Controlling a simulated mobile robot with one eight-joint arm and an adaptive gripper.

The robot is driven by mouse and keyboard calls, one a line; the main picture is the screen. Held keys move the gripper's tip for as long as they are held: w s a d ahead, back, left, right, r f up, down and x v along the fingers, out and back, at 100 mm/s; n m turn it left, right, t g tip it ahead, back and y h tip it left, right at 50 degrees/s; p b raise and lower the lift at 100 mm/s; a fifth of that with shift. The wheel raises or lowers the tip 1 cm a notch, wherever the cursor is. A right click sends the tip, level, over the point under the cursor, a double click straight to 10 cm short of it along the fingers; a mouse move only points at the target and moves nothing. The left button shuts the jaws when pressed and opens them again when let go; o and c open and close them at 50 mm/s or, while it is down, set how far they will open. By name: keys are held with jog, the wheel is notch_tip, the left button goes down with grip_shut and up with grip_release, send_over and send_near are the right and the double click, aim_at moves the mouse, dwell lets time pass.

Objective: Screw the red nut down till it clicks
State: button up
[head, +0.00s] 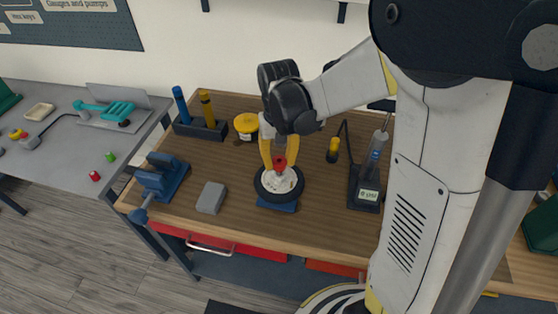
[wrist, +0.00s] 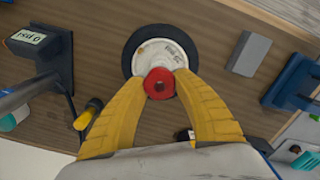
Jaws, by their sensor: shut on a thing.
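The red nut (head: 280,162) is at the upper middle of a small wheel with a black tyre (head: 265,191) and a white hub (head: 287,184). The wheel lies flat on a blue base (head: 278,206) on the wooden bench. My gripper (head: 279,165) reaches down from above with its yellow fingers on either side of the nut. In the wrist view the nut (wrist: 159,83) sits between the two fingertips (wrist: 159,86), over the edge of the hub (wrist: 157,57). My gripper is shut on the nut. The threads under the nut are hidden.
A blue vise (head: 160,178) and a grey block (head: 211,197) are left of the wheel. A gauge stand (head: 366,188) and a yellow-handled tool (head: 333,150) are right. A yellow tub (head: 246,126) and a tool rack (head: 201,128) stand behind. Bare bench lies in front.

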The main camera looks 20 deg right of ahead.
jog(key=shift+f+b, duration=1.05)
jog(key=shift+f, duration=0.2)
jog(key=o, duration=1.1)
notch_tip(320, 180, up, 12)
jog(key=shift+w, duration=0.15)
